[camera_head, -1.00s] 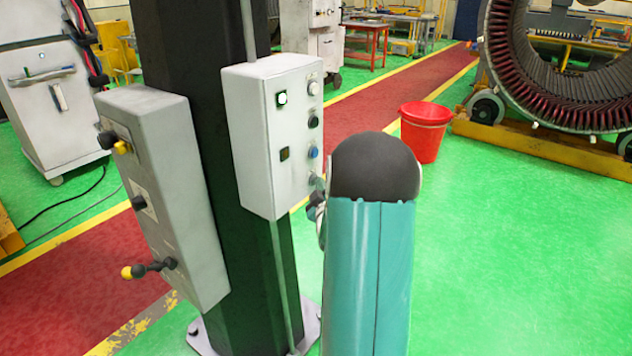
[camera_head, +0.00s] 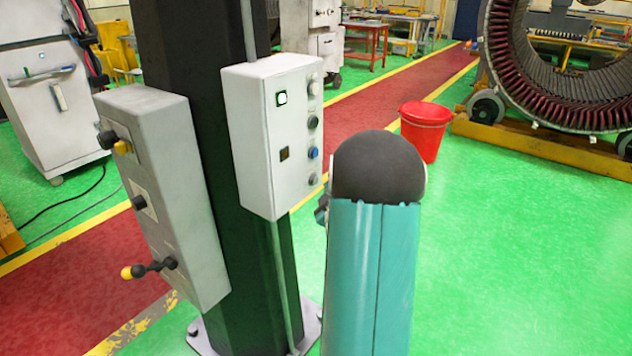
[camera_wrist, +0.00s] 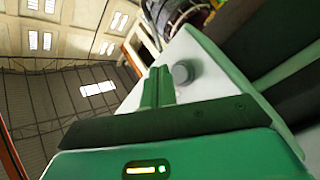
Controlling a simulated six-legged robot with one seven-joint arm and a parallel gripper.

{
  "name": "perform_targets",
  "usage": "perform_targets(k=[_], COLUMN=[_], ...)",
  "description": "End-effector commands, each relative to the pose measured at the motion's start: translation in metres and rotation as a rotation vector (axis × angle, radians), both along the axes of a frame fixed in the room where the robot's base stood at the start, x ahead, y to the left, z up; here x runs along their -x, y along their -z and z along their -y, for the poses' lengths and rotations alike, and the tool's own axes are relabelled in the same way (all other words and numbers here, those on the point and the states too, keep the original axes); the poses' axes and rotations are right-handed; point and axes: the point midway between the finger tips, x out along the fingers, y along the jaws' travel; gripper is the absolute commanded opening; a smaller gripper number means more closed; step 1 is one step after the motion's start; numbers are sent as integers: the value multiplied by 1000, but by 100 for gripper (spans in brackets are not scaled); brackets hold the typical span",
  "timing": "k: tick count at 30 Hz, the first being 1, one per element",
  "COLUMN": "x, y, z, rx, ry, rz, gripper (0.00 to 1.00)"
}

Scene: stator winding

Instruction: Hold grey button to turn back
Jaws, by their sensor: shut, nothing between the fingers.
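The pale control box (camera_head: 262,140) is fixed to a dark column and has a vertical row of buttons on its right face. The lowest one is the grey button (camera_head: 314,180), with a blue button (camera_head: 313,152) above it. In the wrist view the grey round button (camera_wrist: 183,72) stands on the pale panel, just right of my gripper's fingertips (camera_wrist: 160,70). My gripper is shut and empty. It looks apart from the button, though the exact gap is hard to judge. In the head view my arm mostly hides the gripper; a dark part of it (camera_head: 322,208) shows below the button.
A second grey box (camera_head: 165,195) with levers is on the column's left. A red bucket (camera_head: 425,130) stands on the green floor behind my arm. A large stator ring (camera_head: 540,85) sits at the upper right. The floor at right is clear.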

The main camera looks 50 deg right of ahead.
Motion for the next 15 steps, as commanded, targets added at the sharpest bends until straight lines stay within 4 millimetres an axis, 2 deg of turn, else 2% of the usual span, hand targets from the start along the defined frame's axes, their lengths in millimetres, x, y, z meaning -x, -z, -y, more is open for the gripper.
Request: perform_targets(k=[9,15], x=[29,38], y=[0,0], z=[3,3], rx=[0,-1], ry=[1,1], rz=[-1,0], gripper=[0,0])
